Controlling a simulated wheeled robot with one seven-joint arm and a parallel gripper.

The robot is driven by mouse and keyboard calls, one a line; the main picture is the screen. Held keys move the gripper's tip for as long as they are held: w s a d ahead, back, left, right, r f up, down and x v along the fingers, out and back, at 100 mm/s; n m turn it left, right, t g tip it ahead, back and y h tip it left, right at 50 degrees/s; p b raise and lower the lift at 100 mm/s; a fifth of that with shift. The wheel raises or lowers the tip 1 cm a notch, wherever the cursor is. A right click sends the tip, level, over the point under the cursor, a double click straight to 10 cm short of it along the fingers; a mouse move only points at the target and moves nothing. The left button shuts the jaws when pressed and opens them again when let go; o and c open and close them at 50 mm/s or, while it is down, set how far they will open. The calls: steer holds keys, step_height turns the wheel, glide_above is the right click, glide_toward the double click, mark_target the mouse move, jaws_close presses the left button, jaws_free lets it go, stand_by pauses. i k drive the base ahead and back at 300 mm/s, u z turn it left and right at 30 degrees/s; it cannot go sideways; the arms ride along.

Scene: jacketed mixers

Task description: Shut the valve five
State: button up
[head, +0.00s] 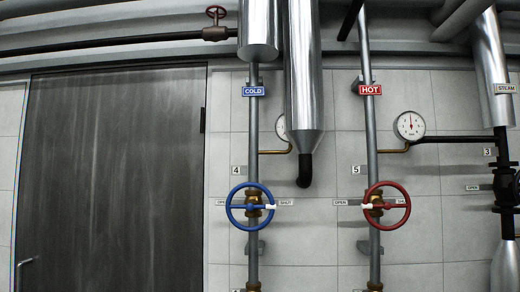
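Valve five is a red handwheel (389,225) on a brass body, mounted on a grey vertical pipe (371,140) with a red HOT label (370,89). A number 5 tag (356,170) is beside the pipe, above and left of the wheel. An OPEN plate (341,203) is to the wheel's left. A plate at its right is partly hidden behind the wheel. A white mark on the wheel (367,206) is on its left side, toward OPEN. My gripper is not in view.
A blue handwheel (238,222), tagged 4, is on the COLD pipe to the left; its white mark points right, toward SHUT. A round gauge (410,126) is above right of the red wheel. A dark valve (505,185) tagged 3 is at far right. A grey door (112,180) fills the left.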

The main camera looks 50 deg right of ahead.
mark_target(365, 206)
steer(key=z, duration=3.8)
steer(key=k, duration=0.95)
steer(key=u, duration=1.5)
steer(key=i, duration=0.5)
